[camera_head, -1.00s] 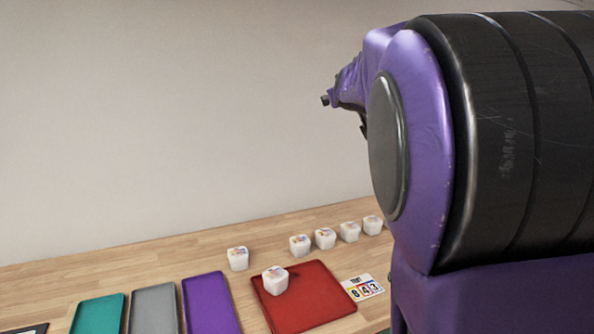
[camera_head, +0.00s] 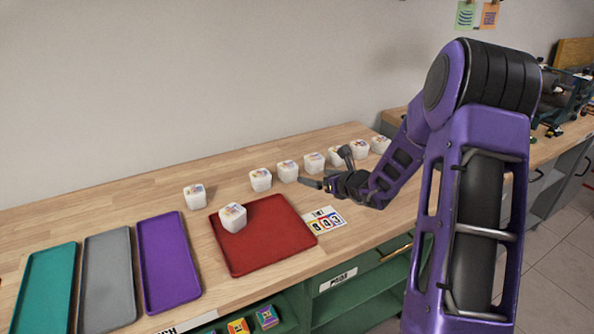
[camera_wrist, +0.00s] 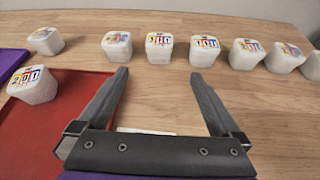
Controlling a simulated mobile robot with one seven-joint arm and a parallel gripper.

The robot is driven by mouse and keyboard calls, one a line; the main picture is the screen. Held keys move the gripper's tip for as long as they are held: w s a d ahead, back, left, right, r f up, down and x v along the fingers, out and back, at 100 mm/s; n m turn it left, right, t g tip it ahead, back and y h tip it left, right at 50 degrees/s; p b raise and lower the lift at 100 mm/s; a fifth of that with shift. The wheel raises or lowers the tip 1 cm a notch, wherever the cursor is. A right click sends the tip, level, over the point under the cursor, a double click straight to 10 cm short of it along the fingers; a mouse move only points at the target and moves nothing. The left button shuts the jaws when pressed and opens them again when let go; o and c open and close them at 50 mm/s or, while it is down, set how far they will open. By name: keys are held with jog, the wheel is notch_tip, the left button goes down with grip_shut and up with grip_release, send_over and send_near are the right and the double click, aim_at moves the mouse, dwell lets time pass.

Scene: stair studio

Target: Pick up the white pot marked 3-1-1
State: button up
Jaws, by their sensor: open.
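Several white pots with coloured number labels stand on the wooden bench. In the wrist view, one pot (camera_wrist: 159,47) appears marked 3-1-1, though the small print is not certain; in the head view it seems to be this pot (camera_head: 287,171) in the row. My gripper (camera_wrist: 160,75) is open and empty, its fingers spread in front of the row. That pot stands beyond the gap between the fingertips, apart from them. In the head view my gripper (camera_head: 328,168) is low over the bench and partly covers a pot behind it.
Neighbouring pots (camera_wrist: 117,46) and (camera_wrist: 205,50) stand close on either side. Another pot (camera_head: 232,216) sits on the red tray (camera_head: 265,248). A number card (camera_head: 325,220) lies right of the tray. Purple, grey and teal trays lie left. The wall is behind.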

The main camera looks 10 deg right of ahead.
aim_at(287, 169)
jog(key=shift+w+f+m, duration=0.1)
jog(key=shift+w+m, duration=0.2)
jog(key=x, duration=1.1)
jog(key=shift+r+x, duration=0.15)
jog(key=shift+x, duration=1.3)
jog(key=shift+r+x, duration=0.1)
jog(key=shift+x, duration=1.35)
jog(key=shift+a, duration=0.1)
jog(key=shift+c, duration=0.2)
